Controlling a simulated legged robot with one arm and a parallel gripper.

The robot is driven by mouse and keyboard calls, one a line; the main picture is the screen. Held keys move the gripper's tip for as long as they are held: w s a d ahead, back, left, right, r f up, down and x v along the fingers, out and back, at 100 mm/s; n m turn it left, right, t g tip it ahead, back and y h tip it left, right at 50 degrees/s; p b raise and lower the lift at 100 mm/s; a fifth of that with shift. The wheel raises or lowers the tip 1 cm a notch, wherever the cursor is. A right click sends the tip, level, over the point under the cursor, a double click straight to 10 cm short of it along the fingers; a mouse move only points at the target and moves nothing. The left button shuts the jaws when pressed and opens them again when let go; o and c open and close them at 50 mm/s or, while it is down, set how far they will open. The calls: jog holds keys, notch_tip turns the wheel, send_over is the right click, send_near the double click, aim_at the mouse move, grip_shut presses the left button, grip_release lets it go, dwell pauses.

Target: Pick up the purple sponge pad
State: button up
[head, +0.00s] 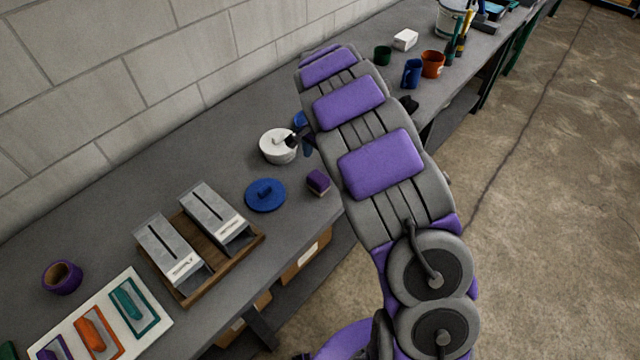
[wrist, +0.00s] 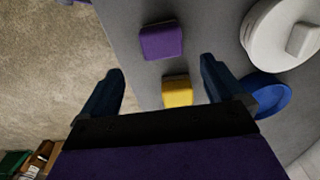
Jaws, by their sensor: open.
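The purple sponge pad (head: 318,182) lies on the grey bench near its front edge, left of my arm in the head view. It also shows in the wrist view (wrist: 162,41), ahead of my fingertips and roughly between their lines. My gripper (wrist: 161,65) is open and empty, apart from the pad. In the head view my arm hides most of the gripper; one dark finger shows beside the white pot. A yellow block (wrist: 177,91) lies between the fingers in the wrist view, closer to the palm than the purple pad. My arm hides it in the head view.
A white lidded pot (head: 278,146) and a blue disc (head: 265,195) with a knob stand left of the pad. A wooden tray (head: 255,243) holds two grey metal boxes. Cups (head: 432,64) stand farther along. The bench edge drops to open floor on the right.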

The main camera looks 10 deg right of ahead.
aim_at(319, 177)
jog(key=f, duration=0.4)
jog(key=shift+a+f+b, duration=0.35)
jog(key=shift+b, duration=0.05)
jog(key=shift+a+f, duration=0.3)
jog(key=shift+f, duration=0.05)
jog(key=f, duration=0.1)
jog(key=f+b, duration=0.1)
jog(key=f, duration=0.2)
jog(key=shift+d+f+b, duration=0.3)
jog(key=shift+d+f, duration=0.05)
jog(key=shift+d, duration=0.05)
jog(key=shift+a, duration=0.3)
jog(key=c, duration=0.4)
jog(key=shift+d, duration=0.2)
jog(key=c, duration=0.7)
